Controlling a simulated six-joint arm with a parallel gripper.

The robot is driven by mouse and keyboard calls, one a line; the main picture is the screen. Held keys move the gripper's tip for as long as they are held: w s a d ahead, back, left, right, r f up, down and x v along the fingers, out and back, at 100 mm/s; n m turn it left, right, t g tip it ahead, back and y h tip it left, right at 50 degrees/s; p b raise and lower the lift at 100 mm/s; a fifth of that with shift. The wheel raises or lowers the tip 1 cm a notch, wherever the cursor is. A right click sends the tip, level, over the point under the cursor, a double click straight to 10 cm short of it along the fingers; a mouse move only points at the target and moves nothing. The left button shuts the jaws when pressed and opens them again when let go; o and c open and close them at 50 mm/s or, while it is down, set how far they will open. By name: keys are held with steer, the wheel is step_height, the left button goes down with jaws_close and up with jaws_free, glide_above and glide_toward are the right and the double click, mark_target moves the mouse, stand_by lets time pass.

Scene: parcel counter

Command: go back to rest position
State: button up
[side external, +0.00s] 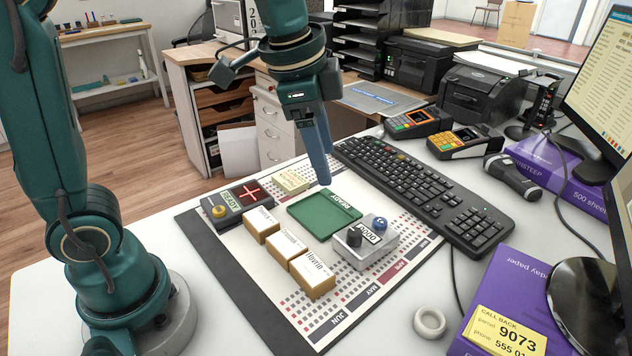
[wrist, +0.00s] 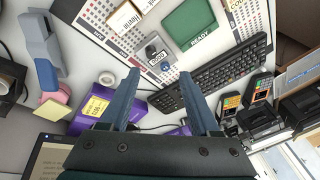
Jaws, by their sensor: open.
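My gripper (wrist: 162,98) is open and empty, with its two blue fingers apart in the wrist view. In the side external view it (side external: 318,160) hangs above the counter, near the back of the green READY tray (side external: 310,221) and the left end of the keyboard. The tray is empty. It also shows in the wrist view (wrist: 188,24). My arm comes down from the top of the side external view.
Several small labelled boxes (side external: 313,273) stand on the calendar mat (side external: 232,293), beside a grey device marked 0000 (side external: 366,246). The keyboard (side external: 420,192), card terminals (side external: 416,122), purple paper packs (side external: 520,285) and monitor (side external: 605,85) fill the right side.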

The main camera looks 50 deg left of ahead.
steer(key=s+a+f+n+t, duration=0.2)
steer(key=s+n, duration=0.6)
steer(key=s, duration=0.4)
steer(key=shift+f+n, duration=0.4)
steer(key=shift+f, duration=0.25)
